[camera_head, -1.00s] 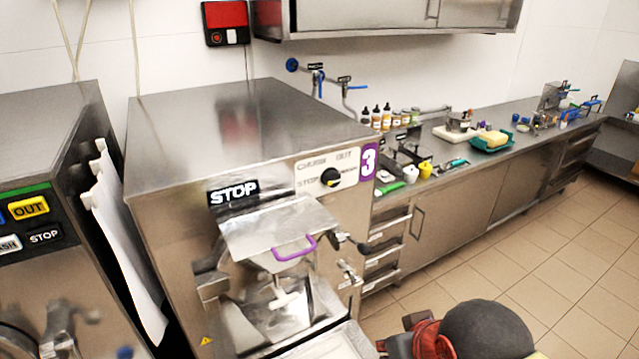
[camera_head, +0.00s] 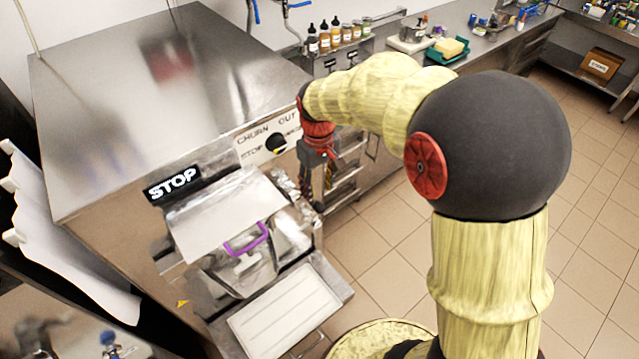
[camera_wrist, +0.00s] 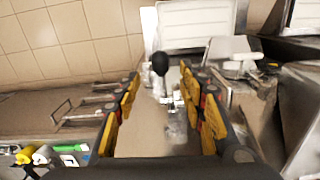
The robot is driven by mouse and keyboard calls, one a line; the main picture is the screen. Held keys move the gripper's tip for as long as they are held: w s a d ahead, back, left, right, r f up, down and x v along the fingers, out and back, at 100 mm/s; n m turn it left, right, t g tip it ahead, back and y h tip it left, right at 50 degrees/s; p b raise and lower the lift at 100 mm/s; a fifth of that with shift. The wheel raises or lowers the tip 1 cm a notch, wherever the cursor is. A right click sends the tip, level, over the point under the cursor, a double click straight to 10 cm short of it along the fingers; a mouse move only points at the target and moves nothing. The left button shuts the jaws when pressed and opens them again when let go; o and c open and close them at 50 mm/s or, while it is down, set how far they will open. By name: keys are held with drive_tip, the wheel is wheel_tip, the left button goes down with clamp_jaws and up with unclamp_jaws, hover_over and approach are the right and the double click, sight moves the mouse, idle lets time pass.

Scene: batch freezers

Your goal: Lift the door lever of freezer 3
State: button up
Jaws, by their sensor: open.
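Freezer 3 (camera_head: 120,110) is the steel machine at left in the head view, with a lit STOP sign and a round black knob on its front. Its number label is hidden behind my arm. In the wrist view, the door lever (camera_wrist: 160,62) shows as a black ball on a metal stem. It appears between my gripper's (camera_wrist: 160,78) spread fingertips; I cannot tell whether they touch it. My gripper (camera_head: 318,182) is open, pointing down beside the right side of the freezer front. The lever is not clear in the head view.
A white tray (camera_head: 285,310) lies below. A counter with bottles (camera_head: 338,36) runs along the wall behind. Tiled floor (camera_head: 385,235) is open at right.

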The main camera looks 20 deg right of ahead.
sight(318, 204)
drive_tip(key=shift+w+r, duration=0.2)
drive_tip(key=shift+r, duration=0.05)
drive_tip(key=shift+s+f+n, duration=0.15)
drive_tip(key=shift+s+n, duration=0.15)
wheel_tip(318, 204, down, 7)
drive_tip(key=shift+w+f, duration=0.1)
drive_tip(key=shift+c, duration=0.8)
clamp_jaws()
